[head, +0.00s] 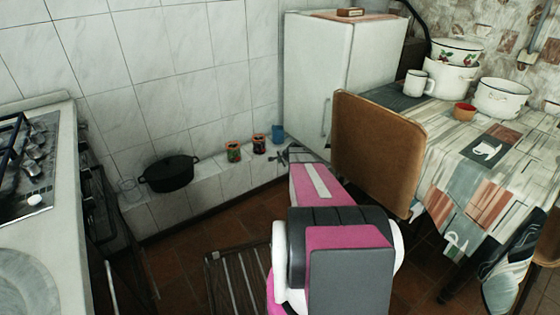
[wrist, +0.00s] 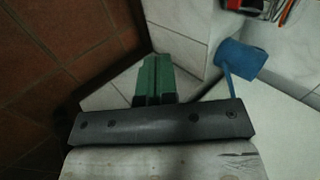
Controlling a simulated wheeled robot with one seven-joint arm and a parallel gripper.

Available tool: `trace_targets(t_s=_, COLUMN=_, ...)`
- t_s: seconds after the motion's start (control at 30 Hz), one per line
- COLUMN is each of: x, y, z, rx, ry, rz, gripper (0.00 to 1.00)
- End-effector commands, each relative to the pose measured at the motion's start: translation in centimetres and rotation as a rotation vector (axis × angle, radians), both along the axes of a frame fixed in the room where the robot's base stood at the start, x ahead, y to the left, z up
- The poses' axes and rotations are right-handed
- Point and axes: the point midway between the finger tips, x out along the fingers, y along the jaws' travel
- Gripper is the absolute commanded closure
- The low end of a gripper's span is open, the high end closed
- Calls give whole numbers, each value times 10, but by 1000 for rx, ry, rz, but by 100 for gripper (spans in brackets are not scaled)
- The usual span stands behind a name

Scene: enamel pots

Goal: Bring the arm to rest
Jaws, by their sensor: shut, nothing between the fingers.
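My gripper (wrist: 157,80) shows in the wrist view with its two green fingers side by side and touching, nothing between them. Beyond the fingers are the tiled ledge and the brown floor. In the head view my pink and grey arm reaches away from me toward the wall ledge. The end of the arm is small there, beside the fridge's lower left. A blue mug (head: 278,133) stands on the ledge close to it. The blue mug also shows in the wrist view (wrist: 238,60), right of the fingers and apart from them.
A black pot (head: 170,174) and two painted cans (head: 233,151) (head: 259,144) stand on the ledge. A brown chair (head: 380,150) and a table (head: 440,190) with enamel pots (head: 503,98) are right of my arm. A white fridge (head: 315,80) stands behind. A stove (head: 25,165) is left.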

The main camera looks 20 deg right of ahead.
Motion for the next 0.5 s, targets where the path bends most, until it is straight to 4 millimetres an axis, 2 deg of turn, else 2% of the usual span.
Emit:
trace_targets(t_s=0.33, x=-1, y=2, z=1, rx=-2, ry=1, rz=5, gripper=100)
trace_targets(t_s=0.43, x=-11, y=16, z=10, rx=-20, ry=12, rz=45, gripper=100)
trace_targets(t_s=0.5, x=-26, y=36, z=22, rx=-46, ry=28, rz=104, gripper=100)
